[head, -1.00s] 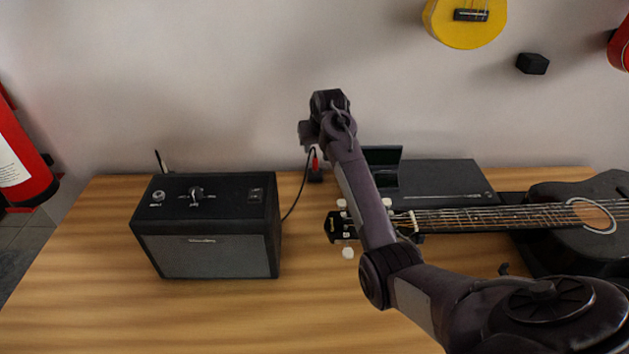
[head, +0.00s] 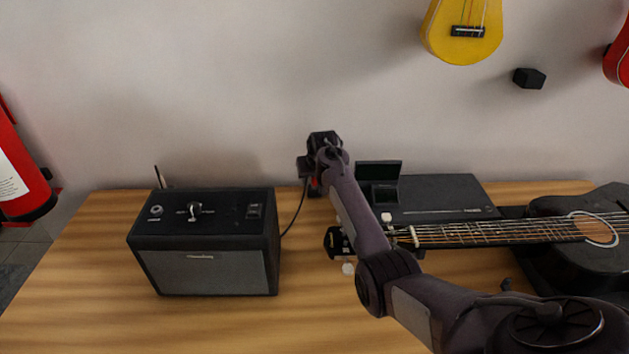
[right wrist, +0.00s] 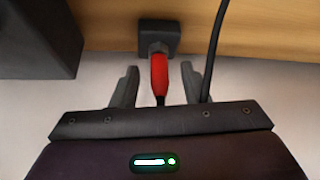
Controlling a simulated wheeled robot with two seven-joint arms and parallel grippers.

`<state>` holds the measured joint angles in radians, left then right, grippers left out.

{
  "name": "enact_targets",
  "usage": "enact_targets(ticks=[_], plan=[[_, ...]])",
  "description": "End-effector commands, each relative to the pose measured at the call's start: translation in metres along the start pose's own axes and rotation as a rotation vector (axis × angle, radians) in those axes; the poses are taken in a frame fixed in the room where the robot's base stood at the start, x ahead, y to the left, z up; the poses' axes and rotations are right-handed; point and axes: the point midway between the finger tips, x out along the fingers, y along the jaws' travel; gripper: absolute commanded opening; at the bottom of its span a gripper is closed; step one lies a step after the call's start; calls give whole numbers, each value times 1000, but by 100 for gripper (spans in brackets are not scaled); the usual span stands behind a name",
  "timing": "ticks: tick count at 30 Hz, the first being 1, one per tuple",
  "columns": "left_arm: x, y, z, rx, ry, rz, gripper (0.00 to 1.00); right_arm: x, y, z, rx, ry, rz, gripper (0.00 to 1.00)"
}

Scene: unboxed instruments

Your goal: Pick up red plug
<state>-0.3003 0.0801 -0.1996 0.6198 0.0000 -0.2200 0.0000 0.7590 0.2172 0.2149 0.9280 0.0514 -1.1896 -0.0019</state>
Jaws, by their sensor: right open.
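The red plug (right wrist: 159,76) shows in the right wrist view, between the two fingers of my right gripper (right wrist: 159,68). Its far end meets a black socket block (right wrist: 158,37). A gap shows on either side of the plug, so the open fingers are around it without visible contact. In the head view only a small bit of the red plug (head: 314,184) shows, just below my right gripper (head: 307,170); my wrist and arm cover much of that area. My left gripper is in no view.
A black amplifier (head: 205,240) stands left of the arm on the wooden table (head: 90,290). A dark cable (head: 297,208) runs between the amplifier and the plug area. A black guitar (head: 560,235) and a flat black case (head: 440,195) lie to the right. The wall is close behind.

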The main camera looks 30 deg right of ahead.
Motion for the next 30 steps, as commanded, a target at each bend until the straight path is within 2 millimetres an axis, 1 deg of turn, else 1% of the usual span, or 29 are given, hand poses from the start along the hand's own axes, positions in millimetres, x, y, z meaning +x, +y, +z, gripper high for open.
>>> enact_targets(ticks=[1, 2, 9, 11, 18, 21, 23, 26, 30], plan=[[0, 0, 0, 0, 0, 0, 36, 0, 0, 0, 0, 0, 0, 41], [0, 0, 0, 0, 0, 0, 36, 0, 0, 0, 0, 0, 0, 39], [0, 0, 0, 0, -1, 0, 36, 0, 0, 0, 0, -1, 0, 7], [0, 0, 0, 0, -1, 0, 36, 0, 0, 0, 0, -1, 0, 0], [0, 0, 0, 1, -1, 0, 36, 0, 0, 0, 0, -1, 0, 0], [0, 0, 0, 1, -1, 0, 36, -5, 0, -3, 0, 1, 0, 0], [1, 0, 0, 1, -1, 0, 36, -11, 0, -7, 0, 3, 0, 0], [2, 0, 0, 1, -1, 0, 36, -27, 0, -16, 0, 4, 0, 0], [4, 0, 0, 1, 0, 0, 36, -52, 0, -31, 0, 4, 0, 0]])
